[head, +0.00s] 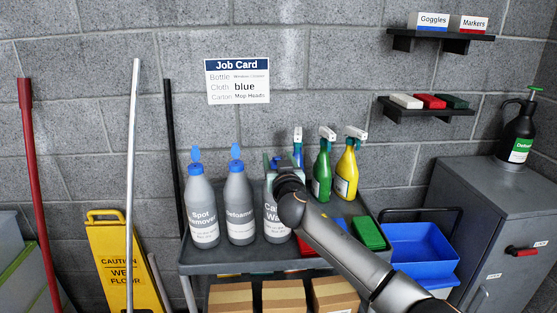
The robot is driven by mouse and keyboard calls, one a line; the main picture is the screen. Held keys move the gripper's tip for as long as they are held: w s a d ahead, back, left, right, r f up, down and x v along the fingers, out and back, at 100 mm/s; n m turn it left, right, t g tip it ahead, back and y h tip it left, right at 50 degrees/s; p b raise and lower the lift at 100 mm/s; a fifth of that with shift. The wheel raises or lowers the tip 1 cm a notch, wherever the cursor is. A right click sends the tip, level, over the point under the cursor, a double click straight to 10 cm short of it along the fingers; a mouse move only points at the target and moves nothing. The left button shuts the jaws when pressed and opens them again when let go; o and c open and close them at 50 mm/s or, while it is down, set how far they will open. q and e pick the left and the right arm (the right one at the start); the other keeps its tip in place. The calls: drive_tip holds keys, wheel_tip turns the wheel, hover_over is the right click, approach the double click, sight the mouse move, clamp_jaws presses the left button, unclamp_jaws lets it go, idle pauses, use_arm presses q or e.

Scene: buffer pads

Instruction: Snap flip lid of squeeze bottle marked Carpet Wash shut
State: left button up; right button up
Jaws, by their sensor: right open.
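The grey squeeze bottle marked Carpet Wash (275,216) stands upright on the cart's top shelf, third from the left. Its label is partly covered by my right arm. My right gripper (281,161) is at the top of this bottle and hides its cap and lid, so I cannot tell how the lid stands. The gripper is open, and whether it touches the bottle is unclear. My left gripper is not in view.
Grey bottles marked Spot Remover (202,209) and Defoamer (239,208), blue lids raised, stand left of it. Green (322,176) and yellow (346,175) spray bottles stand right. The cart (215,259) holds cartons (284,295) below.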

clamp_jaws()
idle(0.4)
drive_tip(key=f+t+b, duration=0.1)
drive_tip(key=b, duration=0.4)
drive_tip(key=shift+a, duration=0.1)
drive_tip(key=shift+s+b, duration=0.1)
drive_tip(key=shift+b, duration=0.6)
drive_tip(key=shift+r+b, duration=0.1)
drive_tip(key=shift+b, duration=0.35)
drive_tip(key=shift+r, duration=0.15)
